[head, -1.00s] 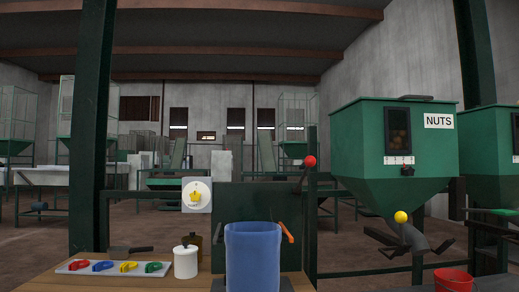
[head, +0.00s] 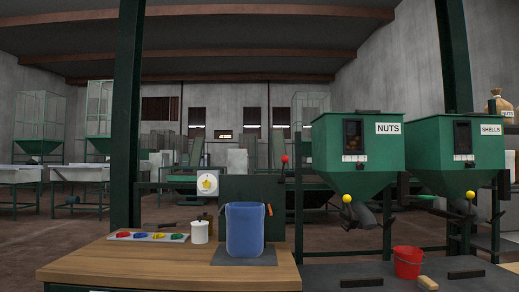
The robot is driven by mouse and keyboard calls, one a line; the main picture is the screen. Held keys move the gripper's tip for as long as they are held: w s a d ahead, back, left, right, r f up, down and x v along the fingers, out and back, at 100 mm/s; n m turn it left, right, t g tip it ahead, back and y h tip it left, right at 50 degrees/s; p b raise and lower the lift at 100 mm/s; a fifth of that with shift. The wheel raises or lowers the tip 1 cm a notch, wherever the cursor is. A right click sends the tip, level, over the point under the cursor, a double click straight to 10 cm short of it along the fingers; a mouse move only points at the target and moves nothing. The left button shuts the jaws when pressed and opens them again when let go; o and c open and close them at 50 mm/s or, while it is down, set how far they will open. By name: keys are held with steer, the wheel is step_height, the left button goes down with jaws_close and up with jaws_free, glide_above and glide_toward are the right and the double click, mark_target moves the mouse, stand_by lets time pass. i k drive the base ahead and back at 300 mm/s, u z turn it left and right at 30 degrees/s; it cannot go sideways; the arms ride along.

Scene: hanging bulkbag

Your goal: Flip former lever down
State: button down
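A blue open-topped former-like box (head: 245,228) stands upright on a dark mat at the right end of the wooden bench, in front of a dark green panel (head: 231,188). An orange handle (head: 270,209) sits at the panel's right edge, beside the blue box, and is tilted. A lever with a red ball knob (head: 284,159) points up at the green post just right of the panel. I cannot tell which of these is the former lever. My gripper does not show in the head view.
The wooden bench (head: 130,265) holds a white lidded pot (head: 199,232) and a tray of coloured pieces (head: 148,237). Green NUTS (head: 380,165) and SHELLS (head: 478,150) hoppers have yellow-knobbed levers. A red bucket (head: 408,262) and a brush (head: 428,284) are on the dark surface at right.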

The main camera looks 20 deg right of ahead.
mark_target(284, 159)
steer(key=u, duration=0.05)
steer(key=k, duration=0.1)
steer(key=z, duration=0.7)
steer(key=i, duration=1.25)
steer(key=u, duration=0.65)
